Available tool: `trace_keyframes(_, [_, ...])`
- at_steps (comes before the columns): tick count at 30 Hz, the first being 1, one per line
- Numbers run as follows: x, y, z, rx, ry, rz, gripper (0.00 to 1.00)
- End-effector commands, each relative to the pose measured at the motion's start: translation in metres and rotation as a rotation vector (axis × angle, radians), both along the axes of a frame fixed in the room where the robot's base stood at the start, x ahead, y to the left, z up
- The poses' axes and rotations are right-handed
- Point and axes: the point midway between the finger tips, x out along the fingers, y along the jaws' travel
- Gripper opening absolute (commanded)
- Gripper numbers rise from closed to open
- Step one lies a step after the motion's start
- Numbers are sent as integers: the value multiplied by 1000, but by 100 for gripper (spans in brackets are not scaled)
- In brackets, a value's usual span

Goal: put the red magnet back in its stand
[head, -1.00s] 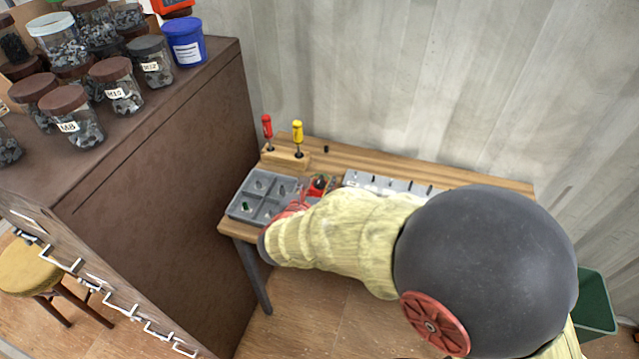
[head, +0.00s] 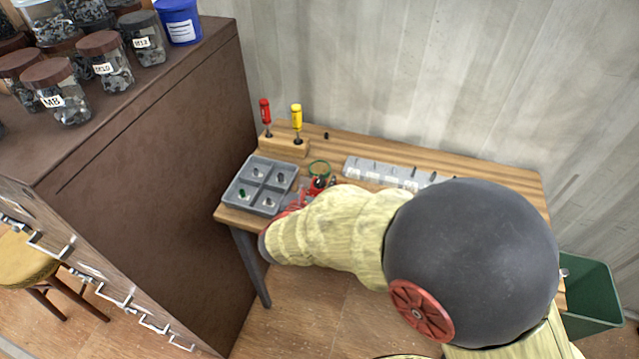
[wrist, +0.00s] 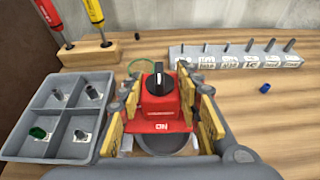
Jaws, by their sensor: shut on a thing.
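The red magnet (wrist: 158,108) is a red block with a black knob on top and the word ON on its near face. My gripper (wrist: 160,100) is shut on it, with yellow-padded fingers on both sides. In the head view my gripper (head: 316,186) is over the table, right of the grey tray, mostly behind my arm. A thin green ring (wrist: 141,66) shows just behind the magnet; it also shows in the head view (head: 319,167). I cannot tell whether the magnet touches the table. I cannot make out its stand for sure.
The grey four-part tray (wrist: 62,92) holds small parts, one green. A wooden block (wrist: 88,54) holds a red and a yellow screwdriver. A grey labelled rack (wrist: 235,60) with several pins stands at the back right. A blue piece (wrist: 265,88) lies on bare wood.

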Motion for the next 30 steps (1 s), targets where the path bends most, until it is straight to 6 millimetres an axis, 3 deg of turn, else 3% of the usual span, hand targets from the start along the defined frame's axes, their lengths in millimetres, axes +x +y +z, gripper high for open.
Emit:
trace_keyframes(29, [0, 0, -1, 0, -3, 1, 0])
trace_keyframes(30, [0, 0, -1, 0, -3, 1, 36])
